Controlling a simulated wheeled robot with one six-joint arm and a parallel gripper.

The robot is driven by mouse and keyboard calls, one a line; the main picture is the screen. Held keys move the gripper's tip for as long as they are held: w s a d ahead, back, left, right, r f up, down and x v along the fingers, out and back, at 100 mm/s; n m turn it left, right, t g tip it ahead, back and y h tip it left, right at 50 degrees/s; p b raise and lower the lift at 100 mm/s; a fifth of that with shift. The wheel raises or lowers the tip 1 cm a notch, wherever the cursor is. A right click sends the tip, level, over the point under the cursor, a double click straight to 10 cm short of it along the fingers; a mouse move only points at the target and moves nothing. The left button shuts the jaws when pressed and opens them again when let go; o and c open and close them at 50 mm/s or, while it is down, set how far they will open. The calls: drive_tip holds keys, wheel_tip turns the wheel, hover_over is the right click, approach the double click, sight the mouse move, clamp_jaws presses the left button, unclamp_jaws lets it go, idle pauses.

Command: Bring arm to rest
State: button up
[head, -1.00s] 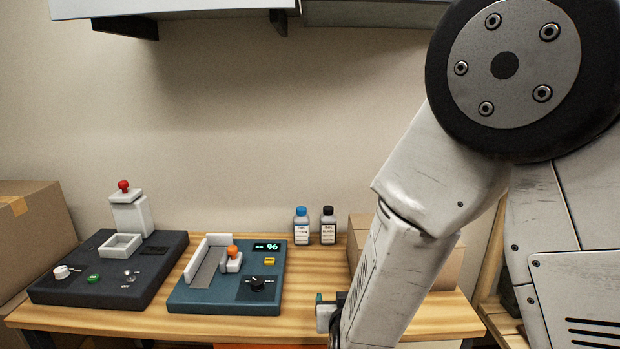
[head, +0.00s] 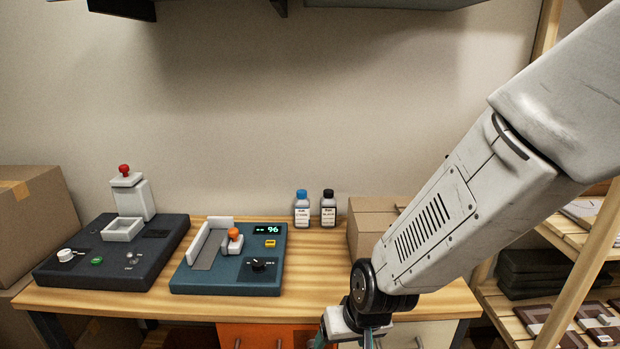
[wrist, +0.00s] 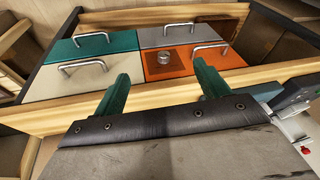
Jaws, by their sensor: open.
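My gripper (wrist: 160,92) is open and empty in the wrist view, its two green fingers apart with the drawer fronts beyond them. In the head view my arm reaches down from the upper right to the front right edge of the bench (head: 330,272). My gripper (head: 345,338) is partly cut off there at the bottom edge. The teal press (head: 210,278) with an orange knob and a display reading 96 stands on the bench, left of my arm. A dark device (head: 80,270) with a red knob stands at the far left.
Two bottles (head: 302,208) and a cardboard box (head: 372,225) stand at the back of the bench. Drawers with metal handles, one orange (wrist: 190,62), lie under the top. Another cardboard box (head: 35,210) is at the left. A wooden shelf (head: 590,255) stands at the right.

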drive_tip(key=s+d+r+m+g+h, duration=0.1)
drive_tip(key=s+d+r+m+h, duration=0.1)
drive_tip(key=s+d+r, duration=1.4)
drive_tip(key=d+r, duration=0.3)
drive_tip(key=r, duration=0.1)
drive_tip(key=shift+d+r+g, duration=0.4)
